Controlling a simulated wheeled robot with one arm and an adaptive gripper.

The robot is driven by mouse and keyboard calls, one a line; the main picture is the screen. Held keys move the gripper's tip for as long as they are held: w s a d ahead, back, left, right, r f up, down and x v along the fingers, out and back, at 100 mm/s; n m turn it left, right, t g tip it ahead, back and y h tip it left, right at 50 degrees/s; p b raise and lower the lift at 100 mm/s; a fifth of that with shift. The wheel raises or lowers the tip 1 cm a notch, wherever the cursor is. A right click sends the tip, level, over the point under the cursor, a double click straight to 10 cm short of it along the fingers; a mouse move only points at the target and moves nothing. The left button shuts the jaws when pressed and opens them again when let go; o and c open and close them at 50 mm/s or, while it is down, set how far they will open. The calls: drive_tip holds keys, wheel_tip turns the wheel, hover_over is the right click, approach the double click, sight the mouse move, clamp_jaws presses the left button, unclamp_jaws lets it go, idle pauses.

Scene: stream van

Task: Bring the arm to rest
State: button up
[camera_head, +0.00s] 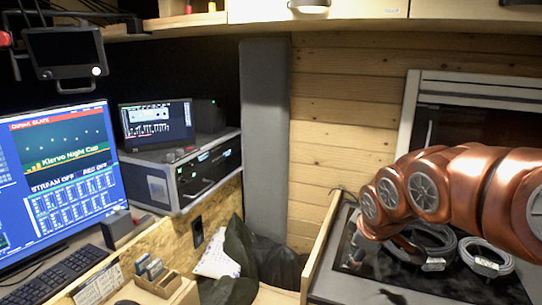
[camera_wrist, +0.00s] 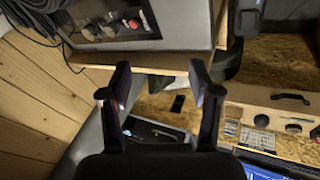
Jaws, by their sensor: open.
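My copper arm (camera_head: 450,195) reaches in from the right in the head view, bent, with its far end low over a dark-topped surface (camera_head: 385,285). My gripper is hard to make out there against the dark top. In the wrist view my gripper (camera_wrist: 158,78) shows two dark fingers spread wide apart. I see nothing held between them.
Coiled grey cables (camera_head: 485,257) lie on the dark top beside my arm. A wooden edge (camera_head: 322,245) borders it on the left. A monitor (camera_head: 60,175), keyboard (camera_head: 55,278) and rack case (camera_head: 190,175) fill the left. An overhead cabinet (camera_head: 350,10) runs above.

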drive_tip(key=s+f+m+g, duration=0.2)
drive_tip(key=s+f+m, duration=0.1)
drive_tip(key=s, duration=0.7)
drive_tip(key=s+a+f+m+g, duration=0.1)
drive_tip(key=s+f+m+g, duration=0.2)
drive_tip(key=s, duration=0.8)
drive_tip(key=s+f+m+g, duration=0.2)
drive_tip(key=s+f+m, duration=0.1)
drive_tip(key=s, duration=0.7)
drive_tip(key=shift+s+a+f+m+p, duration=0.15)
drive_tip(key=shift+s+a+m+p, duration=0.2)
drive_tip(key=shift+m, duration=0.45)
